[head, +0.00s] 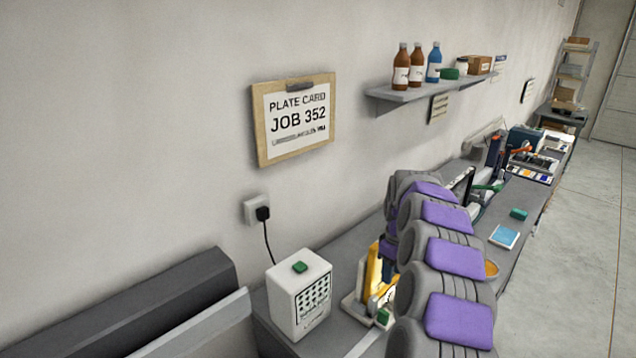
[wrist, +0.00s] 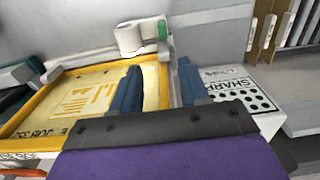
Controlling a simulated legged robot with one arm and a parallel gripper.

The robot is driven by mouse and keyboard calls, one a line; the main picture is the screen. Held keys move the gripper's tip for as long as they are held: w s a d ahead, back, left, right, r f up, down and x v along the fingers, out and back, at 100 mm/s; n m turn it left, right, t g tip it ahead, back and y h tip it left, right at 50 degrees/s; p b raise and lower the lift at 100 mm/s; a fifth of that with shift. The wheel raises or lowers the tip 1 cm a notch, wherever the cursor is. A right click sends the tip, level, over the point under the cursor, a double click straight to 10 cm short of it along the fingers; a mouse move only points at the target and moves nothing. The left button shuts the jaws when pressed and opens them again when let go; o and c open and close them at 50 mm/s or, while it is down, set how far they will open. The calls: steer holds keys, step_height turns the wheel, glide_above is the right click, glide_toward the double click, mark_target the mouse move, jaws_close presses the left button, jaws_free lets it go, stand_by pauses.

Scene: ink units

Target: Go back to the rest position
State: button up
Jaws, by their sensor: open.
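My gripper (wrist: 158,92) shows in the wrist view with its two blue-grey fingers apart and nothing between them. Beyond and left of it is a yellow-framed screen (wrist: 60,82) with yellow print on it. A white box with a dotted front and the letters SHARP (wrist: 238,78) is behind the right finger. The white box (head: 290,304) with a green button on top stands left of my arm.
A grey bench (head: 345,250) runs along the wall into the distance. A shelf (head: 410,92) with bottles hangs above it. A clipboard reading JOB 352 (head: 296,118) is on the wall. A blue-topped pad (head: 504,237) lies right of my arm. The floor (head: 590,240) at right is clear.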

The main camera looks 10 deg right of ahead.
steer(key=s+a+r+m+b, duration=0.1)
steer(key=s+a+r, duration=0.3)
steer(key=s+a, duration=0.45)
steer(key=s+a+r+m+b, duration=0.1)
steer(key=s+a+r, duration=0.4)
steer(key=s, duration=0.6)
steer(key=s+a+f+m+g+b, duration=0.1)
steer(key=s+f+m, duration=0.1)
steer(key=s, duration=1.1)
steer(key=s+a+f+m+b, duration=0.1)
steer(key=s+f+m, duration=0.2)
steer(key=s, duration=1)
steer(key=shift+a+f+g, duration=0.35)
steer(key=shift+f+g, duration=0.05)
steer(key=shift+f, duration=0.2)
